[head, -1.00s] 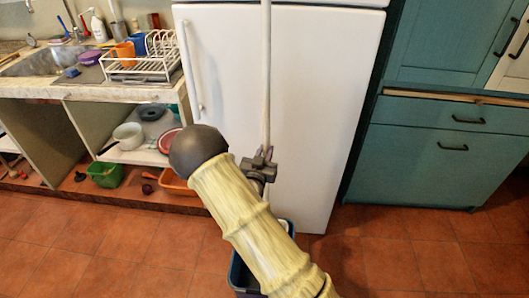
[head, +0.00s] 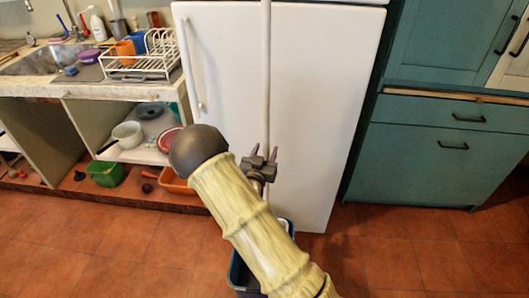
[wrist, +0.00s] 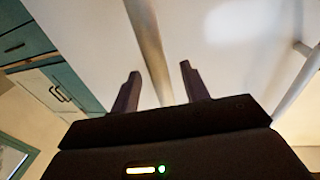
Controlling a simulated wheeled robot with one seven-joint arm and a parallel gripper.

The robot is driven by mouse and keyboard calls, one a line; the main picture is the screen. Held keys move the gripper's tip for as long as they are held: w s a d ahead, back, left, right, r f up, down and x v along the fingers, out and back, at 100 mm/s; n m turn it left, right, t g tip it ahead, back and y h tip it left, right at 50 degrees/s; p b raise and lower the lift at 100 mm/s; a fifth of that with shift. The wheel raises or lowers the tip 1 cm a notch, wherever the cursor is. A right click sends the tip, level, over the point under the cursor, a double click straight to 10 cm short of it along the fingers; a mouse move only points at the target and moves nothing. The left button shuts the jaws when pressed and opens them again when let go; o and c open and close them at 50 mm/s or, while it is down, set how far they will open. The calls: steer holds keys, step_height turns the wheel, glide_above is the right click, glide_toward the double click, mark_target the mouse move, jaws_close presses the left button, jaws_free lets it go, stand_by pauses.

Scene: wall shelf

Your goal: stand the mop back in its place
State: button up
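The mop's long pale handle (head: 266,75) stands about upright in front of the white fridge, its lower part hidden behind my arm. In the wrist view the handle (wrist: 149,42) runs up between and beyond the fingertips. My gripper (head: 264,152) is open, with its two dark fingers spread on either side of the handle; it also shows in the wrist view (wrist: 160,75). A dark blue bucket (head: 236,276) stands on the floor below, mostly hidden by my arm. The mop's head is not clearly visible.
The white fridge (head: 330,100) is close behind the handle. Teal cabinets (head: 420,160) stand at right. At left, a counter carries a dish rack (head: 140,65), with a green tub (head: 106,174) and pots below. The tiled floor (head: 400,250) is clear at right.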

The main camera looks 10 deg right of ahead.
steer(key=shift+s+a+f, duration=0.1)
steer(key=r+v, duration=0.1)
steer(key=v, duration=1.6)
steer(key=shift+f, duration=0.5)
